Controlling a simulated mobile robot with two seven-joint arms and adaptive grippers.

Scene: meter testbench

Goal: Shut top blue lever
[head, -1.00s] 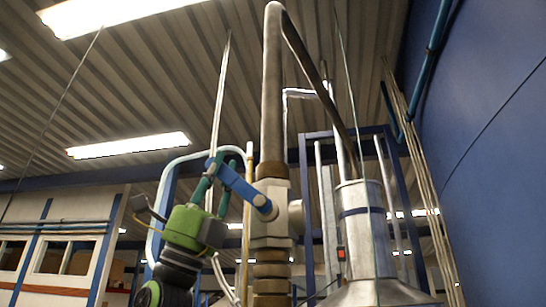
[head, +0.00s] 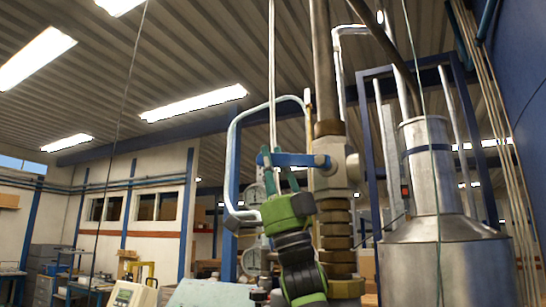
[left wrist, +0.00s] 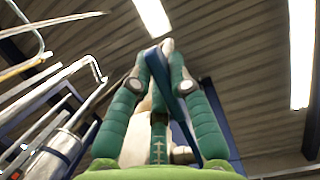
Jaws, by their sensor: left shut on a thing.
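The blue lever (head: 303,160) sticks out to the left from the pale valve body (head: 334,170) in the head view and lies about level. My left gripper (head: 272,160), with green body and teal fingers, comes up from below and is shut on the lever's outer end. In the left wrist view the fingertips (left wrist: 162,62) close around the blue lever (left wrist: 186,118), which runs down to the right between them. My right gripper is in neither view.
A vertical brown pipe (head: 321,70) rises above the valve, with stacked brass fittings (head: 338,240) below. A large metal tank (head: 440,255) stands to the right.

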